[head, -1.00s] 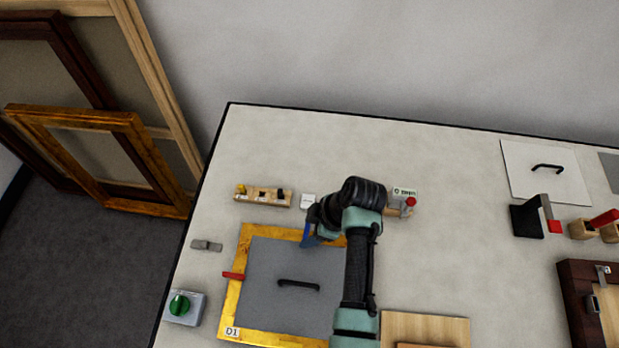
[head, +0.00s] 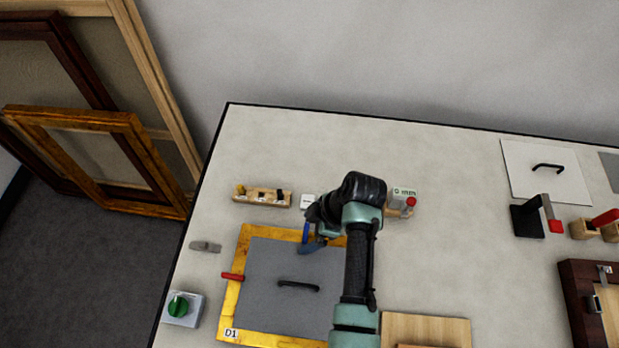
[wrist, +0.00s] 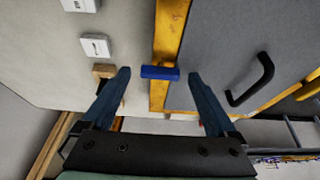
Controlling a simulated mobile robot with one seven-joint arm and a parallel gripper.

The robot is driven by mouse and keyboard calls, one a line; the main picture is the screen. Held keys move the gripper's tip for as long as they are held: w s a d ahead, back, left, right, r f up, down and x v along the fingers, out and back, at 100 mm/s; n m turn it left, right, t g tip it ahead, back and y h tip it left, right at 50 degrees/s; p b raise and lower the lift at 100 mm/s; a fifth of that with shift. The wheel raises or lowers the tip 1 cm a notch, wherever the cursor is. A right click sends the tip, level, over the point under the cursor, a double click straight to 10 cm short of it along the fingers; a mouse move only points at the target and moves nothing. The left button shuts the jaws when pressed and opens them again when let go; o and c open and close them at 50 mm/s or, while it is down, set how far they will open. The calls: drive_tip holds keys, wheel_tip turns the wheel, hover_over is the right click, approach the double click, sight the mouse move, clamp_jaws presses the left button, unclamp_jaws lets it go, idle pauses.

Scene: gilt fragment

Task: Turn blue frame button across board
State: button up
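The blue frame button (wrist: 160,72) is a short bar lying crosswise over the gilt rail in the wrist view. Its right end reaches the edge of the grey board (wrist: 215,45). My gripper (wrist: 159,75) is open, with one dark blue finger on each side of the button and a visible gap to both. In the head view my gripper (head: 310,242) is over the top rail of the gilt frame (head: 240,262); the arm hides part of this rail, and I cannot clearly tell button from fingers there. The grey board (head: 280,262) with a black handle lies inside the frame.
A red button (head: 232,276) crosses the frame's left rail. A wooden block with small parts (head: 262,197) and a white tile (head: 308,201) lie behind the frame. A green-knobbed box (head: 182,308) stands left. A red-topped stand (head: 408,206) is right of my wrist.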

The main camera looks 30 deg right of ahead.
drive_tip(key=v, duration=1.3)
drive_tip(key=shift+f, duration=0.1)
